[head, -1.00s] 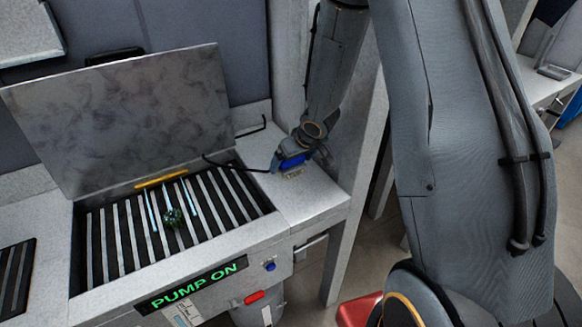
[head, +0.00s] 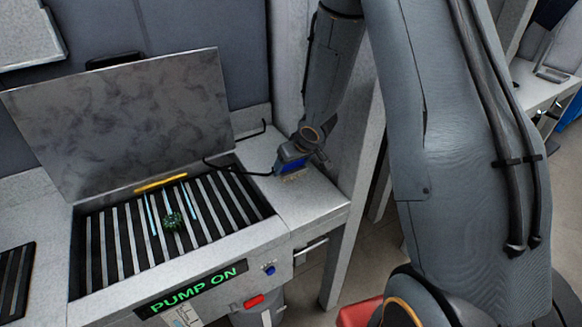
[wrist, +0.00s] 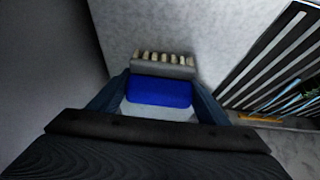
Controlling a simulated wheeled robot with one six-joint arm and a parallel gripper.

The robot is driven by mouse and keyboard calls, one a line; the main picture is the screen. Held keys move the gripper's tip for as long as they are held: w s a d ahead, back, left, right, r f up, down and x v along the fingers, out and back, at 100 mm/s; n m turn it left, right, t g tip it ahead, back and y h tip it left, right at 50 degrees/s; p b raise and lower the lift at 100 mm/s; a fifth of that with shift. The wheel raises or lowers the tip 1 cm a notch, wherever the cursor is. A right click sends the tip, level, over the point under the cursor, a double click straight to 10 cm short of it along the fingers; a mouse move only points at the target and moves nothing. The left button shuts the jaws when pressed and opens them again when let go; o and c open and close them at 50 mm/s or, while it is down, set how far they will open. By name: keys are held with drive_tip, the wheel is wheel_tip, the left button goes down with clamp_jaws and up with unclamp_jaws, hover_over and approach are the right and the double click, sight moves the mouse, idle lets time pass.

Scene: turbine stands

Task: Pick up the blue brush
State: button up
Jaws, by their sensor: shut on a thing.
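The blue brush (head: 292,167) is at the right end of the wash station, over the pale ledge beside the slatted basin. In the wrist view its blue block (wrist: 158,92) sits between the two fingers, with a grey strip and a row of pale bristles (wrist: 165,58) beyond it. My gripper (head: 291,160) is shut on the brush, and it also shows in the wrist view (wrist: 157,97) with a finger on each side. I cannot tell whether the bristles touch the ledge.
The slatted basin (head: 118,250) lies to the left, with a green part (head: 172,220) on its slats. A raised grey lid (head: 130,125) stands behind it. A black hose (head: 232,168) ends near my gripper. A sign (head: 192,288) reads PUMP ON.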

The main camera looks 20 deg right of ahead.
wheel_tip(320, 180, up, 10)
drive_tip(key=p, duration=0.5)
drive_tip(key=shift+f+p, duration=0.15)
drive_tip(key=shift+p, duration=0.2)
